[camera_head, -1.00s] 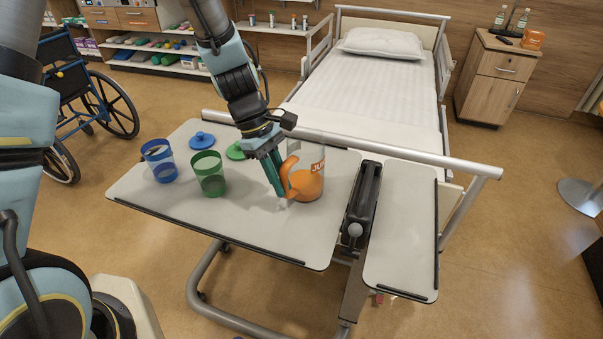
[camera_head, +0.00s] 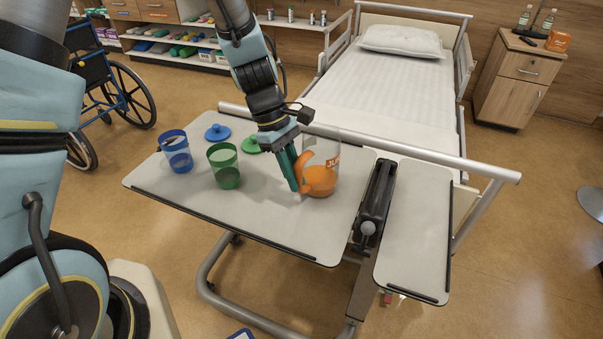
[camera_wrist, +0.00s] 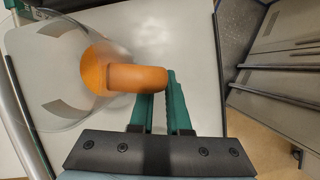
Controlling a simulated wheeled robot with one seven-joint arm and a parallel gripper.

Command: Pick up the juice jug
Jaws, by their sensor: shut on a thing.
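The juice jug (camera_head: 327,160) is clear with an orange handle and orange juice low inside. It stands upright on the overbed table (camera_head: 270,224), near its right part. My gripper (camera_head: 295,187) is at the jug's left side, by the handle. In the wrist view my gripper (camera_wrist: 161,100) has its green fingers on either side of the orange handle (camera_wrist: 135,78), shut on it. The jug (camera_wrist: 62,80) shows from above there, its body to the left of the fingers. I cannot tell whether its base is clear of the table.
A blue cup (camera_head: 176,152) and a green cup (camera_head: 225,166) stand left of the jug, with a blue lid (camera_head: 217,132) and a green lid (camera_head: 251,145) behind. The bed rail (camera_head: 400,150) runs close behind the table. The table's front is clear.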

